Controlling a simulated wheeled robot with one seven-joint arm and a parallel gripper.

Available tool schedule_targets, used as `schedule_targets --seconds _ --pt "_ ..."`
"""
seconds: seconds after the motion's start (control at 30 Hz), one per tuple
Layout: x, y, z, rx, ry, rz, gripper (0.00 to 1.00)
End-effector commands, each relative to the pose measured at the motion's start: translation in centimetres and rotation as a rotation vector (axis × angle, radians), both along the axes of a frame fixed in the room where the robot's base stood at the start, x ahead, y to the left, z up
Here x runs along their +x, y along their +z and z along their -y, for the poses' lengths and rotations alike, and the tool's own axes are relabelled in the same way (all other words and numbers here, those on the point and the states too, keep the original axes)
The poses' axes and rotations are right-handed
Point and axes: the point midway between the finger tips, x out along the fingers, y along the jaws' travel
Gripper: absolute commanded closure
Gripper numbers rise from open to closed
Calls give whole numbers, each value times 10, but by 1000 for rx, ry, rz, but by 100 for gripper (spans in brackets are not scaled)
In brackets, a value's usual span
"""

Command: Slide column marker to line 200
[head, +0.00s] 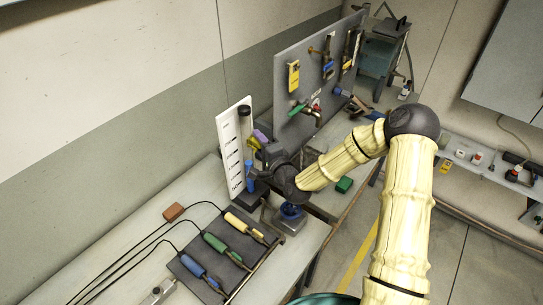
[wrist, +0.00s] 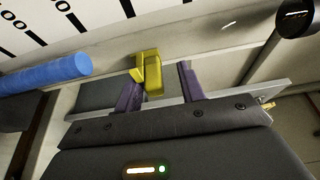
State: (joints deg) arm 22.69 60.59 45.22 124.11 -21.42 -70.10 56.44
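The yellow marker (head: 254,143) is on the column above the blue. In the wrist view the yellow marker (wrist: 152,75) sits between the purple fingertips of my gripper (wrist: 161,72). The fingers are apart: the left one is close to or touching the marker, and a gap shows on the right. The blue column (wrist: 45,76) lies at the left of that view.
A dark rack with several coloured-handled tools (head: 215,250) and trailing cables lies on the bench in front. A grey panel (head: 290,75) with valves and tags stands behind my gripper. A reddish block (head: 173,211) lies on the bench at left.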

Motion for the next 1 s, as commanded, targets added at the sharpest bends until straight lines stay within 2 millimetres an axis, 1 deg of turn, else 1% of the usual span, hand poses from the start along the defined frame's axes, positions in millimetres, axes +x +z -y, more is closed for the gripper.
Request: schedule_targets --seconds 0.17,0.5,0.73,0.77,0.8,1.0 --pt "-17 -3 9 0 1 -2 61" --pt "-68 -3 37 -1 3 -3 61" --pt "-98 -3 55 -1 1 -3 61" --pt "-101 -1 57 -1 1 -3 61" --pt "-100 4 56 2 2 -3 61" --pt "-101 5 59 2 1 -2 61"
